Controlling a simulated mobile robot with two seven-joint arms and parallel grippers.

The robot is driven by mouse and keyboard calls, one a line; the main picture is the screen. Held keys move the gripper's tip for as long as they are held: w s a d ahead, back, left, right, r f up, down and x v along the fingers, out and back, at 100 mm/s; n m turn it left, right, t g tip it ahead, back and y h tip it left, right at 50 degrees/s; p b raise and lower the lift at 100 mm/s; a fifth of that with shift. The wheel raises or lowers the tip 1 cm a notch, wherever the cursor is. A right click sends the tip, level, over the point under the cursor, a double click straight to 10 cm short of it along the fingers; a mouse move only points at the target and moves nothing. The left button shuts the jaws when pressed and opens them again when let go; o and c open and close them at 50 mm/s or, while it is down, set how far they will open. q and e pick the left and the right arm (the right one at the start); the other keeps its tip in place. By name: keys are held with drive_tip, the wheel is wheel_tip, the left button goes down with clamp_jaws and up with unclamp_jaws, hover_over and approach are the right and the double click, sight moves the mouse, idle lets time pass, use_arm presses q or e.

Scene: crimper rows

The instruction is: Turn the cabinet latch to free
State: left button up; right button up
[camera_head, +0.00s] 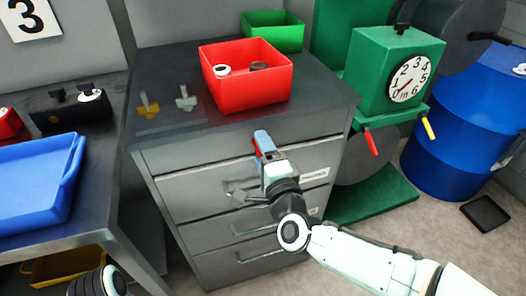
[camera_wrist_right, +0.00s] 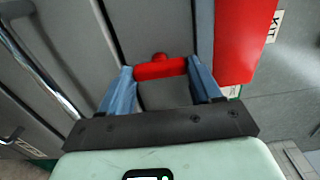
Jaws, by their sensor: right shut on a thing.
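The cabinet (camera_head: 235,155) is grey with several drawers and stands in the middle of the head view. Its latch (camera_wrist_right: 160,69) is a red bar with a small round red hub, lying across the wrist view on a grey front. In the head view a bit of red (camera_head: 256,147) shows beside my blue fingers at the top of the cabinet front. My right gripper (camera_wrist_right: 160,72) is shut on the latch, one blue finger at each end of the bar; it also shows in the head view (camera_head: 262,142). My left gripper is not in view.
A red bin (camera_head: 250,92), a green bin (camera_head: 272,32) and a dark mat with two fittings (camera_head: 185,98) are on the cabinet top. A green scale (camera_head: 375,70) and a blue drum (camera_head: 455,130) stand right. A bench with a blue bin (camera_head: 35,185) stands left.

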idle(0.3)
drive_tip(key=o, duration=1.1)
drive_tip(key=shift+c, duration=0.2)
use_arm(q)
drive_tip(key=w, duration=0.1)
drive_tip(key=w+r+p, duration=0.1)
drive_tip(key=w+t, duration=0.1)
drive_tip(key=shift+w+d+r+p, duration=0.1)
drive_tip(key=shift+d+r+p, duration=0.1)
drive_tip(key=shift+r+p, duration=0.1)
use_arm(e)
drive_tip(key=v, duration=1.3)
drive_tip(key=shift+s, duration=0.2)
